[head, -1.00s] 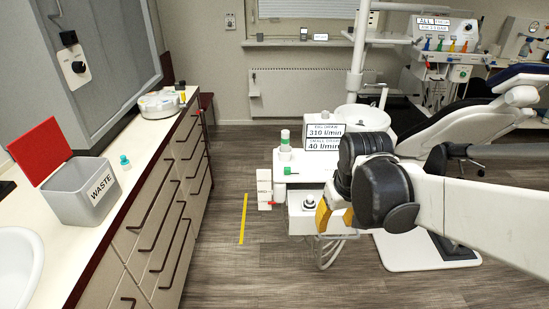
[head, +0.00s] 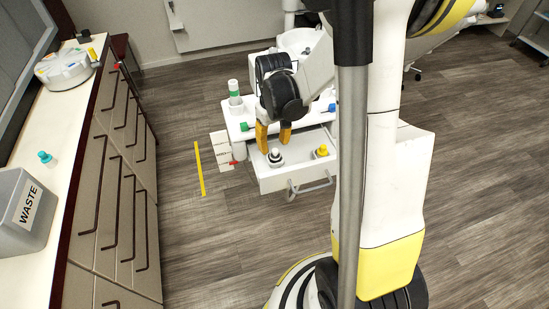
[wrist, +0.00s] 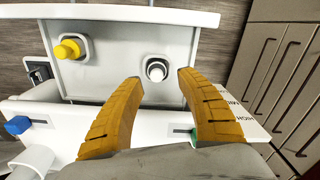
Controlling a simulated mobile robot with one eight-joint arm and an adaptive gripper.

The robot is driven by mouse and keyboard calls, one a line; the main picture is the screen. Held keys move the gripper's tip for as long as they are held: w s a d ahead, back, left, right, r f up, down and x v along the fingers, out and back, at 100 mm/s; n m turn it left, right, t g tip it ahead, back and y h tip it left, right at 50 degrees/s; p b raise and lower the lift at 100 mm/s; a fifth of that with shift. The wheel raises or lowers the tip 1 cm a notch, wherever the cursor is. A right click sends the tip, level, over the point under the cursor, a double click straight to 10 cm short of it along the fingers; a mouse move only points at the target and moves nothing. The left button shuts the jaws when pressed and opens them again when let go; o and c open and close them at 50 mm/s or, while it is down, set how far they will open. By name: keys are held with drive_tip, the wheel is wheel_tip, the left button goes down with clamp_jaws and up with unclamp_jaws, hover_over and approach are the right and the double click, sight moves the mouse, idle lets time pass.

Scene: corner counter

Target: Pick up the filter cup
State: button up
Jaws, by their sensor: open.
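Two small capped pieces sit in an open white drawer (head: 300,176). One has a pale grey top and a dark ring (head: 276,157); the other has a yellow top (head: 321,152). I cannot tell from a label which is the filter cup. My gripper (head: 274,146) is open and points down over the drawer, close to the grey-topped piece. In the wrist view the grey-topped piece (wrist: 156,69) shows between and just beyond the open fingertips (wrist: 159,80). The yellow-topped piece (wrist: 68,48) is to the left, clear of the fingers. Nothing is held.
A counter with a grey waste bin (head: 22,212) runs along the left. Wood floor with a yellow strip (head: 199,168) lies between.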

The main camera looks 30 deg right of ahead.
sight(276, 150)
drive_tip(key=f, duration=0.1)
drive_tip(key=f+b, duration=0.1)
drive_tip(key=f, duration=0.1)
drive_tip(key=f+b, duration=0.1)
drive_tip(key=shift+d+f, duration=0.3)
drive_tip(key=shift+f, duration=0.05)
drive_tip(key=shift+r, duration=0.1)
clamp_jaws()
